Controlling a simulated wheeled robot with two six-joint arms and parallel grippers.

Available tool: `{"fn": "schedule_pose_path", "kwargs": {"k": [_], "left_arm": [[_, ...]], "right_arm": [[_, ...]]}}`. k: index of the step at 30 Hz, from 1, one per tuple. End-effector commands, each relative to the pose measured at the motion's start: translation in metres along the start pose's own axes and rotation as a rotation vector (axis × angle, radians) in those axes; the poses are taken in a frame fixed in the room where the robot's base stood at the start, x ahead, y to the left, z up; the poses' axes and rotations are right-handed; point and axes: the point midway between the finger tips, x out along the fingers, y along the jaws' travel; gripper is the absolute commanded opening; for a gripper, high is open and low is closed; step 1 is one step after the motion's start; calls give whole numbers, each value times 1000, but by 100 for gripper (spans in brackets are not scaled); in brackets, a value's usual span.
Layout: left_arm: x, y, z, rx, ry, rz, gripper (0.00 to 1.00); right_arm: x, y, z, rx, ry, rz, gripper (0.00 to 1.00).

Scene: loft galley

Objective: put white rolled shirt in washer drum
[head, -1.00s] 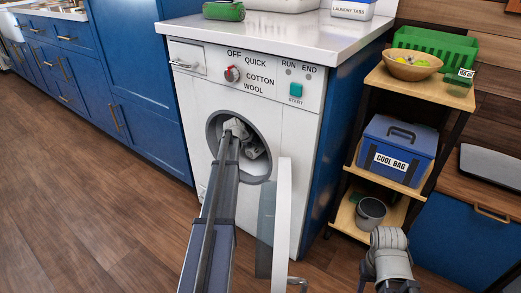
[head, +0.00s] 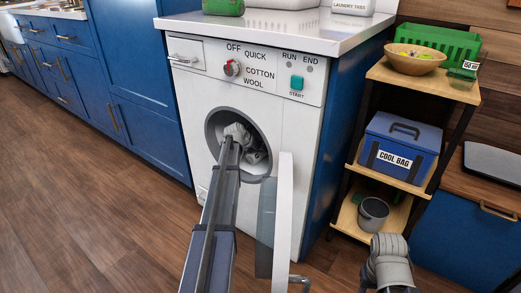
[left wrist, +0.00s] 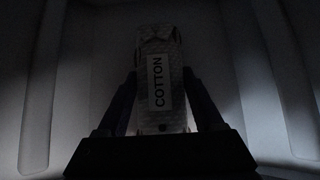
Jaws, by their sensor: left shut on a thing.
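The white rolled shirt (left wrist: 160,80) bears a label reading COTTON and shows in the dark left wrist view. My left gripper (left wrist: 160,76) has a finger on each side of the shirt and is shut on it. The washer (head: 288,125) stands in front of me with its door (head: 283,205) swung open to the right. My left arm reaches through the round opening (head: 211,128), and the wrist view shows pale drum walls (left wrist: 40,90) around the shirt. In the head view the arm mostly hides the shirt.
The open door stands close to the right of my left arm. A shelf unit (head: 401,178) at the right holds a cool bag (head: 402,145), a grey bucket (head: 373,212), a wooden bowl (head: 413,63) and a green crate (head: 437,40). The floor at left is clear.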

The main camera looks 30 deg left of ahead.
Motion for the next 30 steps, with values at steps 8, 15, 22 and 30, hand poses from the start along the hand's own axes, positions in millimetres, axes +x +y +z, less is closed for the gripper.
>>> {"fn": "schedule_pose_path", "kwargs": {"k": [8, 15, 22, 30], "left_arm": [[1, 0, -1, 0, 0, 0, 96], [0, 0, 0, 0, 0, 0, 98], [-10, 0, 3, -1, 0, 0, 98], [-50, -1, 4, -1, 0, 1, 98]], "right_arm": [[1, 0, 0, 0, 0, 0, 50], [1, 0, 0, 0, 0, 0, 50], [-8, 1, 0, 0, 0, 0, 50], [-38, 4, 2, 0, -2, 0, 50]]}}
